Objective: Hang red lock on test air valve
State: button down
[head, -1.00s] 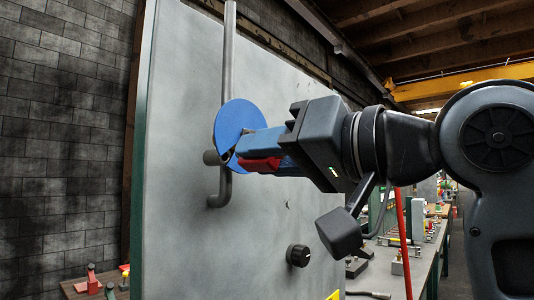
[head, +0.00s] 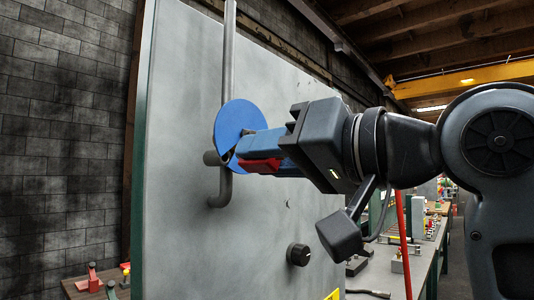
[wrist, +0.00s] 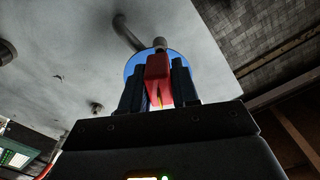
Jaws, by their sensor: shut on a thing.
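My gripper (head: 250,150) reaches in from the right at the grey panel and is shut on the red lock (head: 262,165). In the wrist view the lock (wrist: 158,78) stands between the two dark fingers. A round blue disc (head: 238,118) is right at the fingertips, in front of the grey pipe (head: 229,55) and a short dark stub (head: 211,158). I take this to be the test air valve. The lock's shackle is hidden by the fingers and disc, so I cannot tell whether it is around any part of the valve.
The large grey panel (head: 265,230) carries a black knob (head: 298,254) below my gripper. A workbench (head: 425,262) with several items stands at the right, by a red post (head: 401,240). More red items (head: 90,280) lie on a table at lower left.

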jog(key=shift+p+x, duration=0.35)
jog(key=shift+x, duration=1.25)
dwell(0.3)
jog(key=c, duration=0.8)
grip_release()
jog(key=shift+o, duration=0.5)
jog(key=shift+o, duration=1.3)
jog(key=shift+d, duration=0.1)
jog(key=v, duration=0.6)
jog(key=shift+s+d, duration=0.3)
